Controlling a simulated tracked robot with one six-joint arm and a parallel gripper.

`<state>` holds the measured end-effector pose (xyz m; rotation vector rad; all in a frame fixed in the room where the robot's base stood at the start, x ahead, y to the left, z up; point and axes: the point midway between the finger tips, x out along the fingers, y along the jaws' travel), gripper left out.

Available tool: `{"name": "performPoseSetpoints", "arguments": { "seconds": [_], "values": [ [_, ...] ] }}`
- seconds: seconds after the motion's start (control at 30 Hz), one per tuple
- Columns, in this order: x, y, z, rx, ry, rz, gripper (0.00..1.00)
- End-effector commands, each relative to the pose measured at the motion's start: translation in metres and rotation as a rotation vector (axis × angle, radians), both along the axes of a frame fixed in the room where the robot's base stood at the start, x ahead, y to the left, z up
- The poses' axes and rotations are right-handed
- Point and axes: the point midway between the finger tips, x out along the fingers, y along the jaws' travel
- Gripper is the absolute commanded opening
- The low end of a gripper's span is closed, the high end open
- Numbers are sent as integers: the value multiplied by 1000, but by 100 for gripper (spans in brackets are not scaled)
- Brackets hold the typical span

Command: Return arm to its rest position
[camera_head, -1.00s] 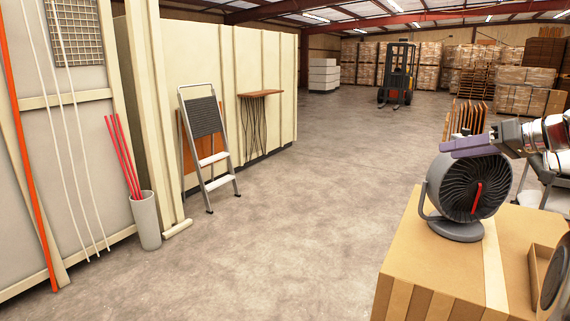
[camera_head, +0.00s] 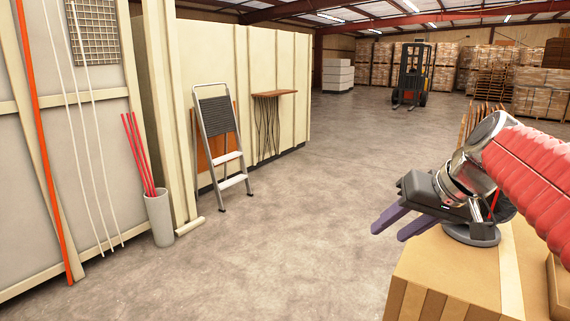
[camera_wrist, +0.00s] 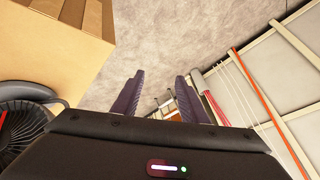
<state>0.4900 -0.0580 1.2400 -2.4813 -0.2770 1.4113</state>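My gripper (camera_head: 405,222) is in front of the grey fan in the head view, at the left edge of the cardboard box. Its two purple fingers point left and stand apart with nothing between them. My red-sleeved arm comes in from the right. In the wrist view my gripper (camera_wrist: 155,98) also shows open and empty, with the floor and wall beyond the fingers. The fan (camera_head: 472,232) stands on the box (camera_head: 450,265) and is mostly hidden behind my wrist; part of it shows in the wrist view (camera_wrist: 22,125).
A step ladder (camera_head: 218,130) and a small wooden-topped table (camera_head: 274,95) stand along the left wall. A grey bin (camera_head: 159,217) holds red rods. A forklift (camera_head: 411,75) and pallet stacks (camera_head: 540,93) are farther back. The concrete floor in the middle is clear.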

Motion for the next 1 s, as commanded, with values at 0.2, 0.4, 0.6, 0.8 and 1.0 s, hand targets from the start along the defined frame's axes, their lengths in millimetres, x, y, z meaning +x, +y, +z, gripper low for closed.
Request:
{"name": "performPoseSetpoints", "arguments": {
  "seconds": [0.2, 0.4, 0.6, 0.8, 1.0],
  "values": [
    [-53, 30, -34, -82, 45, -14, 40],
    [-100, 47, -70, -161, 67, -24, 40],
    [-145, 55, -107, -241, 68, -27, 40],
    [-180, 58, -142, -308, 53, -24, 40],
    [-192, 58, -156, -334, 44, -24, 40]
  ]
}}
